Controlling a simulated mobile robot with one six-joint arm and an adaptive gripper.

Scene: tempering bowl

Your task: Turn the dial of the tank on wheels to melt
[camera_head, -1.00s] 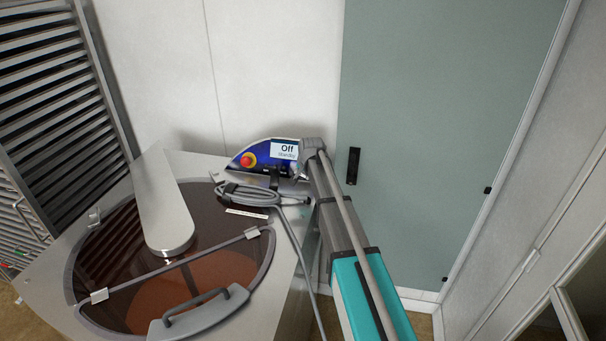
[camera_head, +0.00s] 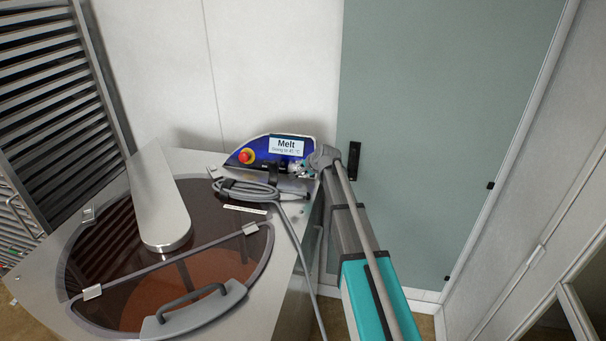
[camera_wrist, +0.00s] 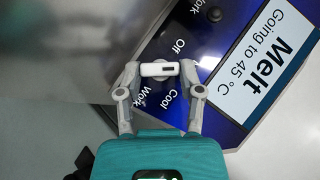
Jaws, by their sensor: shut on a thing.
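The tank on wheels (camera_head: 210,300) stands at the left, with a blue control panel (camera_head: 238,158) at its back right corner. The panel's screen (camera_head: 287,146) reads "Melt, Going to 45 °C"; it also shows in the wrist view (camera_wrist: 268,62). In the wrist view the dial (camera_wrist: 158,69) is a white-topped knob, with "Off", "Cool" and "Work" printed around it. My gripper (camera_wrist: 159,72) is shut on the dial, one finger at each side. In the head view my gripper (camera_head: 300,168) is at the panel's right end, and the dial is hard to make out there.
A red emergency button (camera_head: 246,156) sits on the panel's left part. A coiled grey cable (camera_head: 248,188) lies in front of the panel and hangs down the tank's right side. A grey-green door (camera_head: 440,130) stands behind my arm.

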